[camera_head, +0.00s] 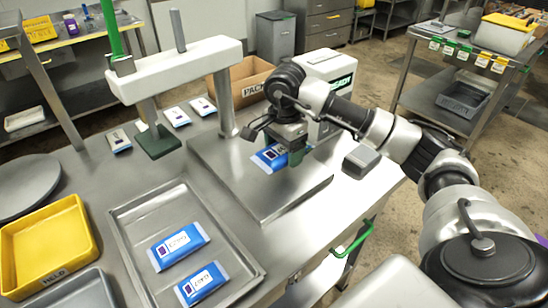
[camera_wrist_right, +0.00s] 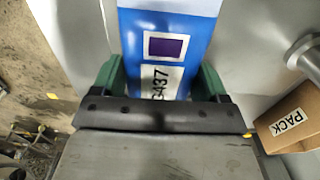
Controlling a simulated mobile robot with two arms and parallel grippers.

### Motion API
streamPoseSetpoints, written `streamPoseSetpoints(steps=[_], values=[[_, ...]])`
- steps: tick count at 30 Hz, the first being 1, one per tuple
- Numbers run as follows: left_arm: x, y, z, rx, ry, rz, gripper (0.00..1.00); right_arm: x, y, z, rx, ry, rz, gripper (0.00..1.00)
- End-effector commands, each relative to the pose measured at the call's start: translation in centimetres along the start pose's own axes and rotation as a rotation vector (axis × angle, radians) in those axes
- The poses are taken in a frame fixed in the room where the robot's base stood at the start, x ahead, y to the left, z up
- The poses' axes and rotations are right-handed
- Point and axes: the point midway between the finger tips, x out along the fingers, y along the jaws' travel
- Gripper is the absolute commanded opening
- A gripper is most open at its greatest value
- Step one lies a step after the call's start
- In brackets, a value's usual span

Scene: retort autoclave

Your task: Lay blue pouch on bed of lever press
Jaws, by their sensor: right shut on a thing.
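The lever press has a white beam (camera_head: 175,68) on a metal post, a green lever (camera_head: 110,28) and a dark green pressing plate (camera_head: 156,142), which is off to the left of the flat metal bed (camera_head: 285,198). My right gripper (camera_head: 290,152) is shut on a blue pouch (camera_head: 268,159) over the back part of the bed. The pouch, with a purple square and a number label, also shows between the green fingers in the wrist view (camera_wrist_right: 165,25). I cannot tell whether it touches the bed. My left gripper is not in view.
A metal tray (camera_head: 225,238) with two more blue pouches stands in front-left of the bed. A yellow bin (camera_head: 45,245) is at the far left. Several white pouches (camera_head: 176,116) lie behind. A "PACK" carton (camera_head: 245,82) and white box (camera_head: 328,80) stand beyond the bed.

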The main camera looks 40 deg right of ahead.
Motion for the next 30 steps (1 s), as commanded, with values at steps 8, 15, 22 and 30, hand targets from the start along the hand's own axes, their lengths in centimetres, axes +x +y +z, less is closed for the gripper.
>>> streamPoseSetpoints(steps=[8,15,22,30], values=[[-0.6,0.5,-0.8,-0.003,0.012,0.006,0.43,2.0,-3.3,1.0,0.001,0.000,-0.001,0.47],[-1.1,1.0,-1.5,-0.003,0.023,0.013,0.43,4.5,-3.3,1.0,0.002,0.001,0.003,0.47],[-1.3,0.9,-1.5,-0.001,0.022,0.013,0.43,6.1,-3.4,1.0,0.002,0.002,-0.002,0.47],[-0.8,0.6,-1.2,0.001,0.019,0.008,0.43,6.6,-3.4,1.0,0.002,0.002,-0.002,0.47]])
